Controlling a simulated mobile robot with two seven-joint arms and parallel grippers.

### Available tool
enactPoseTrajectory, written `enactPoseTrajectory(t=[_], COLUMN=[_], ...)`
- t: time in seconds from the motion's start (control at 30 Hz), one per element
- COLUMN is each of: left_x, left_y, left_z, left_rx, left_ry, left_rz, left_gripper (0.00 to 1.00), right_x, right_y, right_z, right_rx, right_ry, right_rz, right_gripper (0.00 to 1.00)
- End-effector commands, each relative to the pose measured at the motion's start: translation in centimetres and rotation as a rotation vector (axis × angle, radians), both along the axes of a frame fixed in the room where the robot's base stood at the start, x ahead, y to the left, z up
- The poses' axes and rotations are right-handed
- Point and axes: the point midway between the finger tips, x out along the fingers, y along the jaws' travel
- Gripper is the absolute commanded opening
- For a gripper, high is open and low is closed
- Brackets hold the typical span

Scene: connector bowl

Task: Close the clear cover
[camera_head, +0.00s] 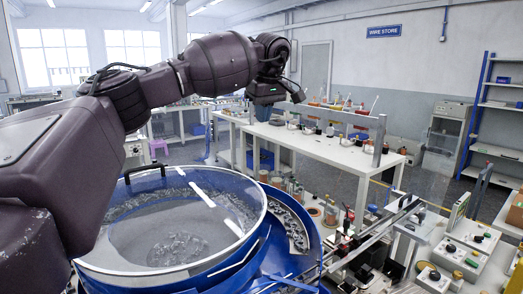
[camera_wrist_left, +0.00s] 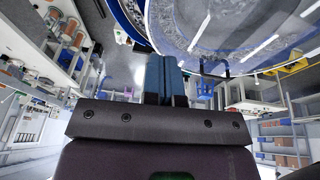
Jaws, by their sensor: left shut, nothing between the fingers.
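The clear cover (camera_head: 178,222) is a round transparent disc with a pale rim and a black handle (camera_head: 146,169) at its far left edge. It appears to lie flat over the blue bowl (camera_head: 235,268), with small metallic parts visible through it. I cannot tell whether a thin gap remains at the rim. My left gripper (camera_head: 262,113) is beyond the bowl, apart from the cover, fingers pointing down. In the left wrist view its blue fingers (camera_wrist_left: 166,78) are together and empty; the cover (camera_wrist_left: 215,28) and its handle (camera_wrist_left: 215,69) show above them. My right gripper is not in view.
A white bench (camera_head: 310,146) with bottles and small devices stands behind the bowl. A metal rail (camera_head: 370,237) runs from the bowl to the right, beside control boxes (camera_head: 470,250). A blue shelf rack (camera_head: 492,115) is at the far right. Open floor (camera_head: 430,187) lies between.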

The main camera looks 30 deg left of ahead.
Motion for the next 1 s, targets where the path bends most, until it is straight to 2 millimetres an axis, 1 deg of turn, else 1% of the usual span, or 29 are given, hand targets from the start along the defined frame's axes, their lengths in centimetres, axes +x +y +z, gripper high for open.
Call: enactPoseTrajectory(t=[0.17, 0.27, 0.7, 0.9, 1.0], left_x=[0.2, 0.4, 1.6, 2.0, 2.1], left_y=[0.3, 0.7, 2.5, 2.2, 2.2], left_z=[-1.1, -2.6, -9.9, -12.3, -13.0], left_rx=[0.001, 0.001, 0.000, 0.000, 0.000], left_ry=[0.002, 0.004, 0.003, 0.002, 0.002], left_rz=[0.001, 0.001, 0.001, -0.001, -0.001], left_gripper=[0.00, 0.00, 0.00, 0.00, 0.00], right_x=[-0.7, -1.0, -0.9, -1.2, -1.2], right_y=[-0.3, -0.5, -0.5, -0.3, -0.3], right_z=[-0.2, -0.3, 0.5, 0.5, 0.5], right_rx=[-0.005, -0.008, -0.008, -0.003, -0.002], right_ry=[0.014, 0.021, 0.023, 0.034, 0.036], right_rz=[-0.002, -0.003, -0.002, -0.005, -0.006], right_gripper=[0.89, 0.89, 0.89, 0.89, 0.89])
